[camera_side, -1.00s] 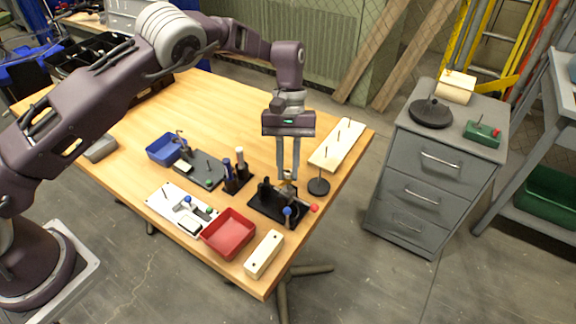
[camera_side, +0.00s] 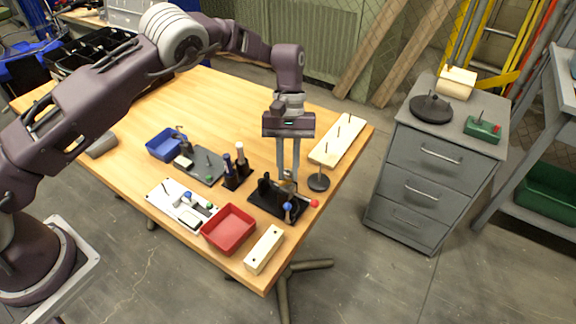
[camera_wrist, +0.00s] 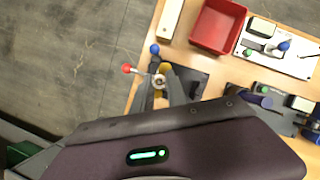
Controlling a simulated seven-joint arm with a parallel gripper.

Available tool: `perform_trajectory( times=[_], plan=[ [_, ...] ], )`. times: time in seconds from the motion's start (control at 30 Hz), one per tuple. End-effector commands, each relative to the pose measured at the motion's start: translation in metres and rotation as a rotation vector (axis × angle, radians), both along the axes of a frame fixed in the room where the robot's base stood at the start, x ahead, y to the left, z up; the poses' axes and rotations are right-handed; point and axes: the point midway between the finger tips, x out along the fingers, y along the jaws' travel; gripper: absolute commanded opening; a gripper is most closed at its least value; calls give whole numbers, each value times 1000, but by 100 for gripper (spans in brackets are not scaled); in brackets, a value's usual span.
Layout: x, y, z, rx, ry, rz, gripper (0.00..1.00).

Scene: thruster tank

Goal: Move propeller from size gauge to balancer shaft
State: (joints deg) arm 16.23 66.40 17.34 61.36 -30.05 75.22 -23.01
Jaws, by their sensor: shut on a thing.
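My gripper (camera_side: 288,184) points down over a black fixture (camera_side: 265,199) near the table's right side. Its fingers are shut on a small propeller, mostly hidden between them. In the wrist view the propeller (camera_wrist: 159,81) shows as a small round metallic hub with yellowish parts beside it, between the fingertips (camera_wrist: 160,88). The black fixture carries dark uprights, a blue knob (camera_side: 288,207) and a red ball (camera_side: 314,203). Whether the propeller touches the fixture or a shaft is hidden. I cannot tell for sure which fixture is the size gauge or the balancer.
A red tray (camera_side: 228,248) and a pale block (camera_side: 264,250) lie in front. A round dark stand (camera_side: 318,182) and a pegged wooden board (camera_side: 338,140) are close on the right. Dark holders (camera_side: 237,177), a white plate (camera_side: 165,200) and a blue bin (camera_side: 163,151) are left.

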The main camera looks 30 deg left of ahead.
Motion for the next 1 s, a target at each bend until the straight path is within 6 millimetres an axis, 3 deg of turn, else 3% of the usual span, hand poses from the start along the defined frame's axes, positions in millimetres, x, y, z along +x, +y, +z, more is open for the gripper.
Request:
perform_trajectory(
  times=[0.53,0.57,0.67,1.0],
  plan=[
    [0,0,-9,-1,0,0,0],
    [0,0,-9,-1,0,0,24],
    [0,0,-9,0,0,0,44],
    [2,1,-5,0,-1,0,44]
  ],
)
